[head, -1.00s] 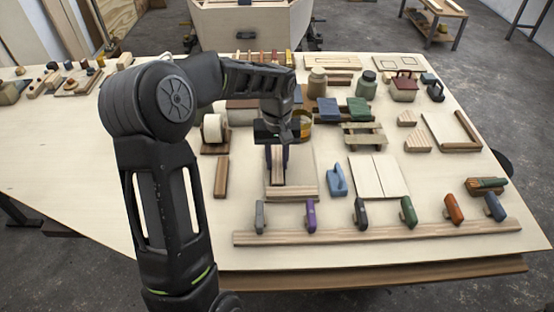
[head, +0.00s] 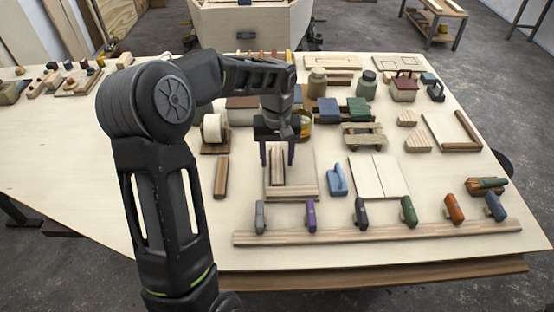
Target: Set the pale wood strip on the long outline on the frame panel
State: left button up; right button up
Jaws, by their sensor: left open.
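The pale wood strip (head: 278,170) lies lengthwise on the frame panel (head: 304,172), near its left side. The panel lies flat on the table, with a wood bar along its near edge. My left gripper (head: 278,158) is over the strip, its purple-tipped fingers spread to either side and apart from it. The gripper body hides the strip's far end. The long outline cannot be made out, so I cannot tell how the strip lines up with it. My right gripper is not in view.
A brown wood bar (head: 221,178) lies left of the panel. A blue tool (head: 337,180) and a two-part pale board (head: 378,177) lie to its right. A long rail (head: 380,233) with several coloured handles runs in front.

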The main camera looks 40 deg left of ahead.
pick_arm(q)
notch_tip(320, 180, up, 7)
jog(key=shift+f+b, duration=0.1)
jog(key=shift+b, duration=0.35)
dwell(0.3)
